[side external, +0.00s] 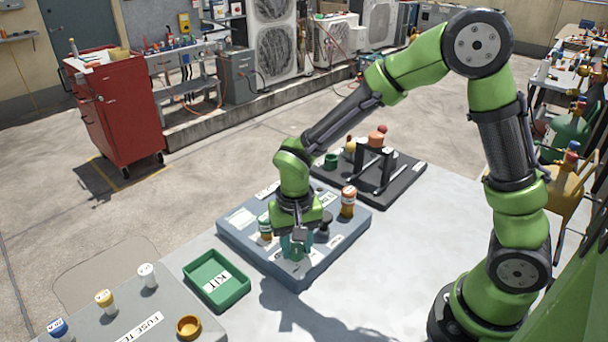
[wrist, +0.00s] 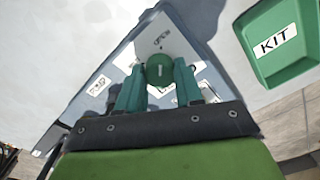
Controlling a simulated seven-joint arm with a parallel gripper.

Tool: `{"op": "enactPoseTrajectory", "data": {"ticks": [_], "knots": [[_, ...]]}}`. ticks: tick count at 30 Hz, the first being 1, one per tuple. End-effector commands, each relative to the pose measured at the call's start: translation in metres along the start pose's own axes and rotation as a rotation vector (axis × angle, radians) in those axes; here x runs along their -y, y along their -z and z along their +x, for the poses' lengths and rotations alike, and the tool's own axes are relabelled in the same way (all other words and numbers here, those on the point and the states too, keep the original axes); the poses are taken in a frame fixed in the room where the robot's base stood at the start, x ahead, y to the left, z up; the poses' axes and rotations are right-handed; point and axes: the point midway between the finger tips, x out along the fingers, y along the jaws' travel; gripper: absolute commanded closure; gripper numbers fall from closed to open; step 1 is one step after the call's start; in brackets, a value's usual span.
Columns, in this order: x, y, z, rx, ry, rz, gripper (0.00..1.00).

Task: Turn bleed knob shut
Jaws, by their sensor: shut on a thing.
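The round green knob (wrist: 160,69), which I take for the bleed knob, has a pale line on its top. It sits on the blue-grey panel (side external: 237,241), near the panel's front corner. My gripper (wrist: 160,82) points down with its two teal fingers on either side of the knob, shut on it. In the side view my gripper (side external: 296,246) is low over the panel and mostly covers the knob. I cannot read the label beside the knob.
A green KIT tray (side external: 203,265) lies left of the panel. A black rack (side external: 405,183) stands behind. Bare tabletop (side external: 395,270) lies to the right.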

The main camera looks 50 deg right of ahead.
Motion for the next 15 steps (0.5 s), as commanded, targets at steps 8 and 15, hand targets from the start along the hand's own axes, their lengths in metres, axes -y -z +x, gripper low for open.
{"op": "enactPoseTrajectory", "data": {"ticks": [8, 15], "knots": [[-0.0001, 0.0001, -0.0007, 0.000, 0.000, -0.164, 0.95], [-0.0006, 0.0005, -0.0009, -0.001, 0.000, -0.385, 0.95]]}}
